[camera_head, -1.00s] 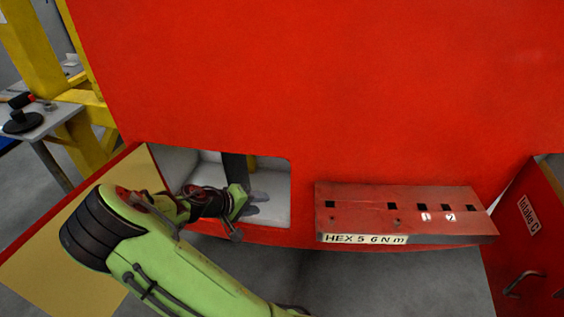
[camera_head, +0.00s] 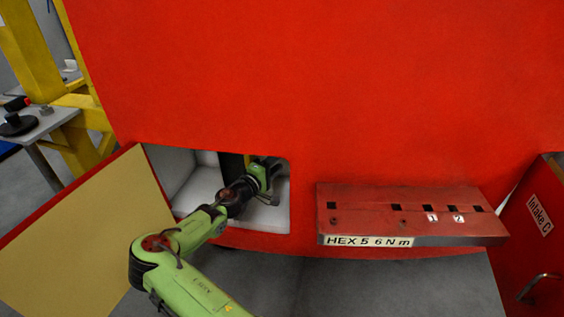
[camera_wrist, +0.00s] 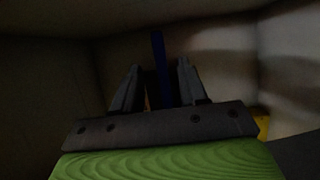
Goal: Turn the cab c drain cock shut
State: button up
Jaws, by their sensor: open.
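My gripper (camera_wrist: 158,75) is open, with one finger on each side of a narrow upright blue bar (camera_wrist: 159,48) in the wrist view. The bar looks like the drain cock's handle, but no label shows on it. I cannot tell whether the fingers touch it. In the head view my gripper (camera_head: 266,176) is inside the pale-lined recess (camera_head: 204,187) in the red nosecone, at its right side. The cock itself is hidden there behind my gripper and the recess edge.
An open hatch door (camera_head: 95,228) with a yellowish inner face hangs left of the recess. A red slotted rack (camera_head: 365,198) marked "HEX 5 6 N m" juts out to the right. A red "Intake C" panel (camera_head: 550,240) stands far right. The recess walls are close around my gripper.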

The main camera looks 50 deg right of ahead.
jog(key=d, duration=0.3)
jog(key=shift+d, duration=0.15)
jog(key=shift+c, duration=0.3)
grip_shut()
